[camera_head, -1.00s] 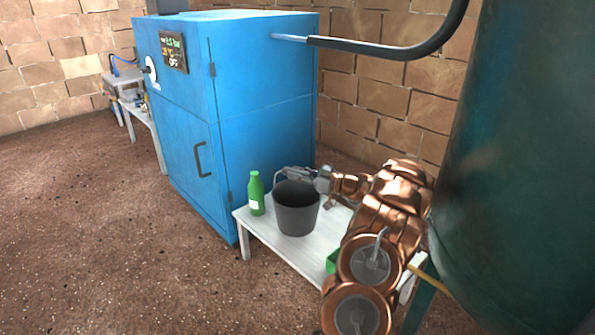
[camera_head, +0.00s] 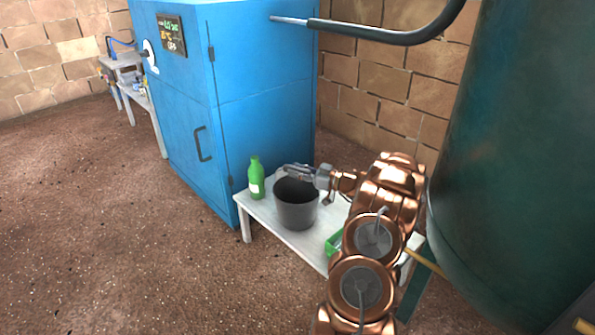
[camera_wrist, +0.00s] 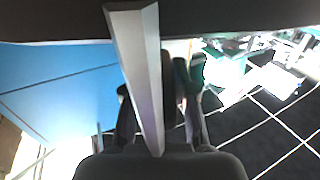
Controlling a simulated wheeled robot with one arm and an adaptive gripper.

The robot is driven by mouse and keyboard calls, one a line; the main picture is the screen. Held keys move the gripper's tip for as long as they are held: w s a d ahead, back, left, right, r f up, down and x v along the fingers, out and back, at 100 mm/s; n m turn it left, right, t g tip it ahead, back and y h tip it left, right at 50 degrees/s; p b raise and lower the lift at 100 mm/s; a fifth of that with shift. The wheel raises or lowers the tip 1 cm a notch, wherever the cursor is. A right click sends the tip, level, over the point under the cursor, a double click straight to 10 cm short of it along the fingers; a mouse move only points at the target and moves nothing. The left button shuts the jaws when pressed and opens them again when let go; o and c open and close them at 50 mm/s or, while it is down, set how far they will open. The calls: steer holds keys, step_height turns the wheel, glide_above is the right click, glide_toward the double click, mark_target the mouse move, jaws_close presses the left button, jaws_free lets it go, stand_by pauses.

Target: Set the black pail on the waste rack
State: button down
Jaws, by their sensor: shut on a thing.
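The black pail (camera_head: 296,210) is upright over the low white rack (camera_head: 262,222), in the head view. I cannot tell if its base touches the rack top. My gripper (camera_head: 298,172) is at the pail's far rim and is shut on the pail. Its exact hold is hard to see. In the wrist view my fingers (camera_wrist: 165,105) are partly hidden behind a pale metal bar (camera_wrist: 138,70); a dark curved edge (camera_wrist: 200,22) crosses the top. No label shows whether this white rack is the waste rack.
A green bottle (camera_head: 256,180) stands left of the pail on the rack. A blue cabinet (camera_head: 255,100) stands behind, a dark green tank (camera_head: 510,150) at right. The floor at left is clear.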

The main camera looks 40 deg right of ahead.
steer(key=shift+f+b, duration=0.5)
steer(key=shift+b, duration=0.1)
stand_by(0.3)
steer(key=c, duration=0.8)
jaws_free()
steer(key=shift+c, duration=0.2)
step_height(320, 180, up, 9)
steer(key=shift+f, duration=0.1)
steer(key=shift+r, duration=0.55)
